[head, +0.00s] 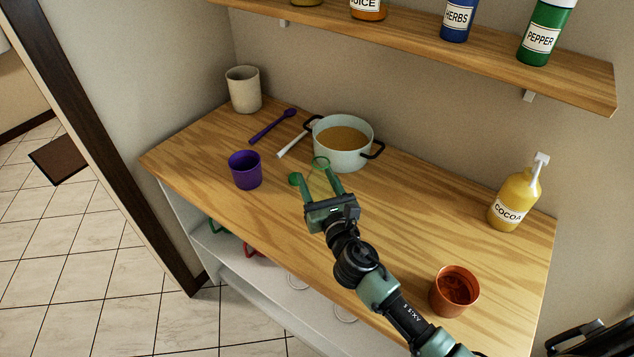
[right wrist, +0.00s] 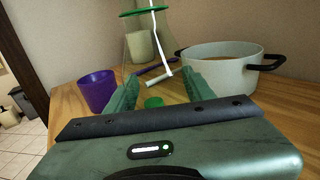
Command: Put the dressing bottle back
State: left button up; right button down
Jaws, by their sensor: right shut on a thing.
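My right gripper (head: 309,171) is over the wooden counter, left of centre in the head view. It is shut on a clear, see-through thing with a green rim (head: 320,162) and a small green base (head: 296,179). In the right wrist view its green rim (right wrist: 146,12) is above my fingers and its green base (right wrist: 153,102) low between them. What it is cannot be told for certain. No bottle with a dressing label is readable. A yellow cocoa bottle (head: 514,197) stands at the counter's right. My left gripper is not in view.
A wall shelf (head: 420,38) holds labelled bottles, including herbs (head: 458,18) and pepper (head: 546,32). On the counter are a pot (head: 343,153), purple cup (head: 245,170), beige cup (head: 243,90), purple spoon (head: 271,127), white utensil (head: 291,146) and orange cup (head: 454,291). The centre right is clear.

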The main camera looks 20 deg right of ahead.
jog(key=shift+r, duration=0.1)
jog(key=c, duration=0.6)
grip_release()
jog(key=shift+o, duration=0.2)
jog(key=s+b, duration=0.2)
jog(key=s, duration=0.8)
jog(key=shift+s+d, duration=0.15)
jog(key=shift+s, duration=0.9)
